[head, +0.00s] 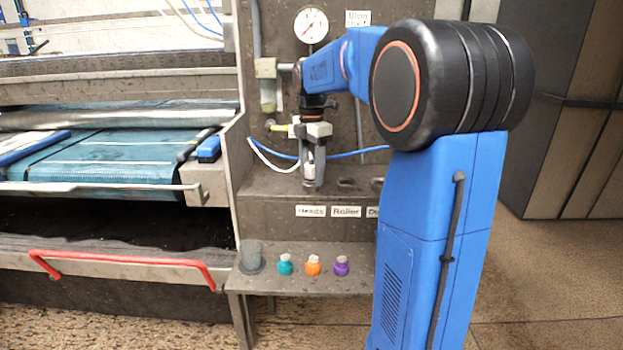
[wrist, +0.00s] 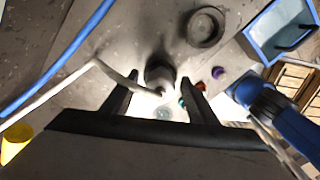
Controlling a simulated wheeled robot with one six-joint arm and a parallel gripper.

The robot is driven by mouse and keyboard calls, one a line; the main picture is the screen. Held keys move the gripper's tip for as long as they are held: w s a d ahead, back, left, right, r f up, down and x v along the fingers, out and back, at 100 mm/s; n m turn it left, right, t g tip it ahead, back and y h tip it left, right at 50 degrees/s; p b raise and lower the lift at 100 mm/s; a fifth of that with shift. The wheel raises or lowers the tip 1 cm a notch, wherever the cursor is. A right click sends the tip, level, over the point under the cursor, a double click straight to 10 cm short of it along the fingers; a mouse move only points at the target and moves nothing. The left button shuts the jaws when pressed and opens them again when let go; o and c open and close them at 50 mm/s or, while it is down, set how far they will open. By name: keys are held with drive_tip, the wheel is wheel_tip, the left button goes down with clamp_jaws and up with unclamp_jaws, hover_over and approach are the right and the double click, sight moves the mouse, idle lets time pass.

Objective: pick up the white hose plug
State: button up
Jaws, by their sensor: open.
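The white hose plug (head: 309,169) stands at the ledge above the "Heads" label, with its white hose (head: 262,158) curving in from the left. My gripper (head: 314,186) points down over it, with its fingers around the plug. In the wrist view my gripper (wrist: 160,77) is open, one finger on each side of the plug (wrist: 160,80). The plug looks grey and shaded there, and the white hose (wrist: 62,88) runs to it from the left. I cannot tell whether either finger touches it. The plug's lower end is hard to see.
A blue hose (head: 352,154) passes behind my gripper. Dark round sockets (head: 346,183) sit to the right on the ledge. Below, a shelf holds a grey cup (head: 251,256) and teal (head: 285,265), orange (head: 313,266) and purple (head: 341,266) bottles. The rug machine (head: 110,150) stands at left.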

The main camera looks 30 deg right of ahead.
drive_tip(key=c, duration=1.3)
drive_tip(key=shift+o, duration=0.2)
